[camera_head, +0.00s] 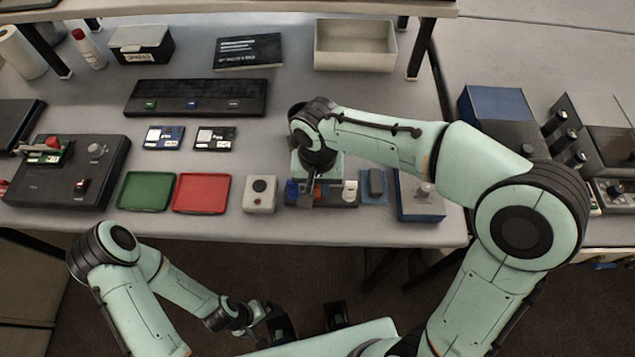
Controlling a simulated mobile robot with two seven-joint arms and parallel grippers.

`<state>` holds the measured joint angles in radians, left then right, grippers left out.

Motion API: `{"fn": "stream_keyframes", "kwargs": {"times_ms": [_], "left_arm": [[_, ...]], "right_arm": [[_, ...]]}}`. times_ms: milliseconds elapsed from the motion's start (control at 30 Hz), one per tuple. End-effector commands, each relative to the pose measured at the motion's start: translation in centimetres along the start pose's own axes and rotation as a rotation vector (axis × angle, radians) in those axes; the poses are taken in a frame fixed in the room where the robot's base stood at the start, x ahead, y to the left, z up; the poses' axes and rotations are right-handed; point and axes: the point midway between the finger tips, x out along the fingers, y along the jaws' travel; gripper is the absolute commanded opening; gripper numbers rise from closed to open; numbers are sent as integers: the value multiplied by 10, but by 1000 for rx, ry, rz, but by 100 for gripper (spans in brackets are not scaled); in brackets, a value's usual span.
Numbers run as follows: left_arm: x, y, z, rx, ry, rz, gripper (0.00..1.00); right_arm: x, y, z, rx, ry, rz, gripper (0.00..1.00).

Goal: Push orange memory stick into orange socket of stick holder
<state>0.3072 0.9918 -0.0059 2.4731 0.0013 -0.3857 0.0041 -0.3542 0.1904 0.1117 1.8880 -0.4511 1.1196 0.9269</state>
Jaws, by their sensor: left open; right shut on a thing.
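The stick holder (337,203) is a dark block near the front edge of the table. A blue stick (292,188) stands at its left end and a white one (350,190) at its right end. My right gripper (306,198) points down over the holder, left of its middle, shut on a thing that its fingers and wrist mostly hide. A small orange-brown patch (320,190) shows beside the fingers. I cannot tell how deep the orange stick sits, and the orange socket is hidden. My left gripper (308,322) is open and empty, low in front of the table.
A grey box with a dark button (260,193) stands left of the holder. Red (202,193) and green (147,191) trays lie further left. A small dark block on a blue mat (376,184) and a blue box (420,204) stand to the right. The front edge is close.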

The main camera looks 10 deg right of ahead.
Motion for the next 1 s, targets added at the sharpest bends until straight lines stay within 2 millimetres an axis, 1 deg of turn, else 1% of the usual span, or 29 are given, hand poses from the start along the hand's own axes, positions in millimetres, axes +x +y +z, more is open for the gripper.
{"fn": "stream_keyframes", "kwargs": {"times_ms": [133, 167, 200, 233, 267, 533, 667, 767, 1000], "left_arm": [[3, -1, 1, 0, -1, 0, 100], [3, -1, 1, 0, -1, -1, 100], [2, -1, 1, 0, -1, 0, 100], [2, -1, 1, 0, -1, 0, 100], [2, -1, 1, 0, -1, 0, 100], [2, -1, 0, 0, -1, 0, 100], [1, 0, 0, 0, 0, 0, 100], [-2, 1, 0, 0, 1, 0, 100], [-12, 6, -3, 2, 6, 2, 100]], "right_arm": [[4, 0, 0, 0, 0, 0, 0], [4, 0, 0, 0, 0, 0, 23], [3, 0, 0, 0, 0, 0, 36], [3, 0, 0, 0, 0, 0, 46], [3, 0, 0, 0, 0, 0, 50], [2, 0, 0, 0, 0, 0, 50], [-6, 0, -1, 0, 2, -1, 50], [-23, 0, -1, 1, 5, -3, 50], [-79, -1, -1, 0, 6, -4, 50]]}}
